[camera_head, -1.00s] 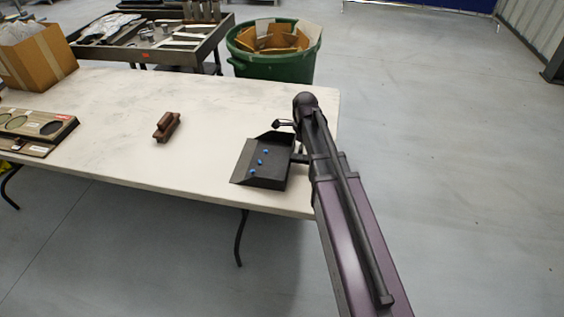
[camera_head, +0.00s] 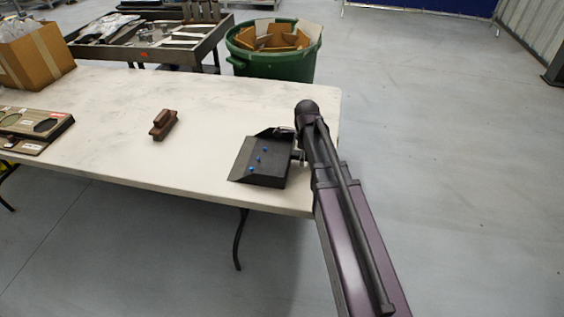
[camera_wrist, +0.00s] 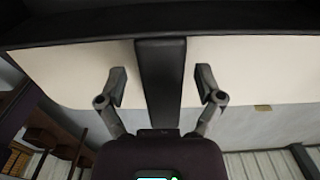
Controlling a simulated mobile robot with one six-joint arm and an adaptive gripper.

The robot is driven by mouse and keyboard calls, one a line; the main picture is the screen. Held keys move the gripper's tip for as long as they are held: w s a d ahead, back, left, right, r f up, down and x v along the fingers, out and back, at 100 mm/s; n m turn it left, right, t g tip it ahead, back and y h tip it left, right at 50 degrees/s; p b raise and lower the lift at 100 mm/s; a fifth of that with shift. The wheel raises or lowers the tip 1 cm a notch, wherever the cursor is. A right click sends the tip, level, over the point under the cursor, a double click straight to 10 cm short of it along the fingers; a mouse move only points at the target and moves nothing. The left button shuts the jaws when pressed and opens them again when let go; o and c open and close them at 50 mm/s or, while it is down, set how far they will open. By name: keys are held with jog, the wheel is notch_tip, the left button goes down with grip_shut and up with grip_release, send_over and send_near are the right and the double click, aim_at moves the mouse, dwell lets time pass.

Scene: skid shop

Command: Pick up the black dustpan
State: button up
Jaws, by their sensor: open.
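The black dustpan (camera_head: 262,163) lies on the white table near its front right corner, with a few small blue bits in the pan. In the wrist view its dark pan (camera_wrist: 60,27) spans the top, and its straight black handle (camera_wrist: 161,75) runs down the middle. My gripper (camera_wrist: 162,84) is open, with one finger on each side of the handle and a visible gap on both sides. In the head view my arm comes in from the lower right, and my gripper (camera_head: 291,136) at the handle end is mostly hidden.
A brown block-shaped tool (camera_head: 163,125) lies on the white table (camera_head: 110,100) left of the dustpan. A board with round openings (camera_head: 35,127) and a cardboard box (camera_head: 38,57) are at the left. A green bin (camera_head: 272,66) with cardboard and a grey cart (camera_head: 150,50) stand behind.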

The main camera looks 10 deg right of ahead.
dwell(0.6)
grip_shut()
